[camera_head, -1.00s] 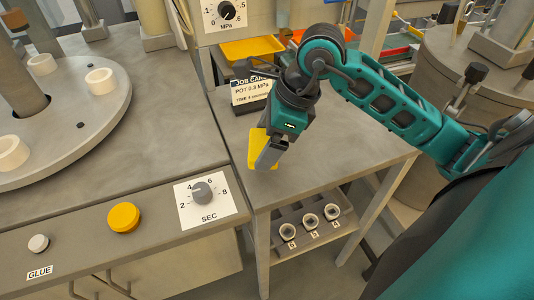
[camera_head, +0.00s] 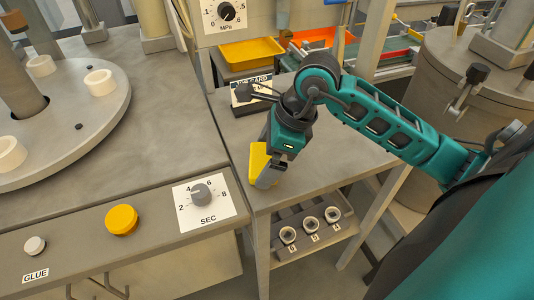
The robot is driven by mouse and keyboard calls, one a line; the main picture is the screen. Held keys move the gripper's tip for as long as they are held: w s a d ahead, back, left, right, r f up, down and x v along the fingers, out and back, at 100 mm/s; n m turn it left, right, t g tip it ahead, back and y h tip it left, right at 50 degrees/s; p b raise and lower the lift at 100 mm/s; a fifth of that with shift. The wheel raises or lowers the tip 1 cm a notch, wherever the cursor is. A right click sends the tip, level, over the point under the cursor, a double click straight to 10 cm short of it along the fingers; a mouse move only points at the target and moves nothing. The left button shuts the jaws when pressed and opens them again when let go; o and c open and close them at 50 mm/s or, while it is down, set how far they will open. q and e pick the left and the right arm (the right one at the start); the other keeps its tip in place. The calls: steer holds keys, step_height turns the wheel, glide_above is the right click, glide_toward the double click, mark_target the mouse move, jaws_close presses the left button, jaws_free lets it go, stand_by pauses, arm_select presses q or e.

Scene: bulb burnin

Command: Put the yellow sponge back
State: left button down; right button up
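The yellow sponge (camera_head: 257,160) is at the left front part of the small grey side table (camera_head: 340,160), in the head view. My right gripper (camera_head: 268,178) points down at the sponge's right side, and its finger overlaps the sponge in the picture. The far finger is hidden, so I cannot tell whether it grips the sponge or whether the sponge rests on the table. My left gripper is not in view.
A job card (camera_head: 250,92) stands at the back of the side table, partly behind my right arm. A yellow tray (camera_head: 250,52) lies behind it. A shelf below holds several numbered sockets (camera_head: 311,224). The glue machine with its yellow button (camera_head: 122,219) is at left.

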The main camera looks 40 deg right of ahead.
steer(key=shift+r+p, duration=0.25)
steer(key=shift+p, duration=0.05)
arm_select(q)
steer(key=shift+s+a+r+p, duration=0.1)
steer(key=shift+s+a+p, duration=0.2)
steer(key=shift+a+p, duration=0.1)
arm_select(e)
steer(key=v, duration=1.2)
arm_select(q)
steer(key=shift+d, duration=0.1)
arm_select(e)
steer(key=shift+f, duration=0.1)
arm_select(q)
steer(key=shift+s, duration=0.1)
